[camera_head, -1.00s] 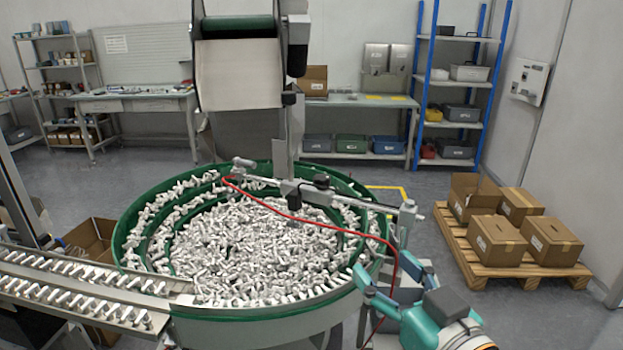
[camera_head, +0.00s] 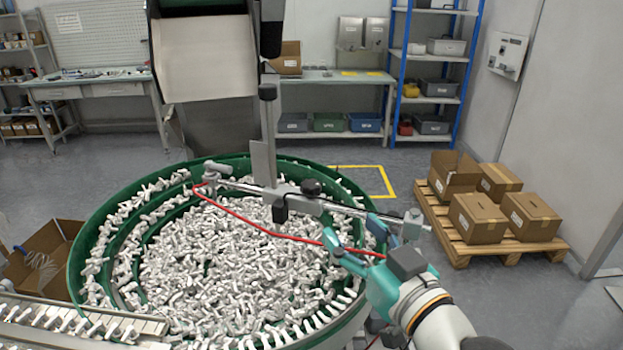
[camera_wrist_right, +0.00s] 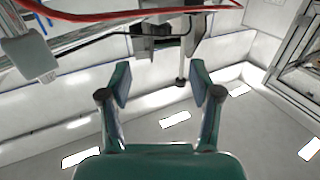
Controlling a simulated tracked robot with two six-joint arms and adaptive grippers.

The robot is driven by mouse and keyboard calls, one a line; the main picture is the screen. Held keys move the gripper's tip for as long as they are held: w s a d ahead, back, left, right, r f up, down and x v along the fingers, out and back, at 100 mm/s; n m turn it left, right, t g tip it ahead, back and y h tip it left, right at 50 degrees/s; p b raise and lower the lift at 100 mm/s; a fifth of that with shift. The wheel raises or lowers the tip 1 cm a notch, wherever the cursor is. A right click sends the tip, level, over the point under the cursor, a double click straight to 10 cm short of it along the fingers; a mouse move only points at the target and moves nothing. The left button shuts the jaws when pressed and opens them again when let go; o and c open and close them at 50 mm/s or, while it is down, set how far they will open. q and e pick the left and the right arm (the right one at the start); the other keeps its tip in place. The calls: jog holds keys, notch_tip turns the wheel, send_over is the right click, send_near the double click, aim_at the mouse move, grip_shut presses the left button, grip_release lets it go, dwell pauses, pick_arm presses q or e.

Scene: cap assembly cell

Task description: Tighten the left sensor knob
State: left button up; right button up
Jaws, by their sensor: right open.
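The sensor bar (camera_head: 350,208) spans the bowl feeder in the head view. A grey clamp with a knob-like top (camera_head: 210,168) sits at its left end, and a black knob (camera_head: 311,187) sits near its middle. I cannot tell for certain which is the left sensor knob. My right gripper (camera_head: 348,228) is open and empty, in front of the bar's right half, apart from both knobs. The wrist view shows its teal fingers (camera_wrist_right: 160,78) spread, with a thin grey post (camera_wrist_right: 181,65) beyond them. My left gripper is not in view.
A red cable (camera_head: 262,229) loops beneath the bar and runs close to my right gripper. The green bowl (camera_head: 85,250) is full of white parts. A grey post (camera_head: 263,160) rises at the bar's middle. Boxes on a pallet (camera_head: 455,250) stand at the right.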

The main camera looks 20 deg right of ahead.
aim_at(316, 192)
jog(key=w, duration=0.4)
jog(key=w+a+p, duration=0.1)
jog(key=w, duration=0.4)
jog(key=w+a+p, duration=0.1)
jog(key=w, duration=0.3)
jog(key=shift+w+a, duration=0.1)
jog(key=shift+w, duration=0.25)
jog(key=shift+c, duration=0.2)
jog(key=c, duration=1.1)
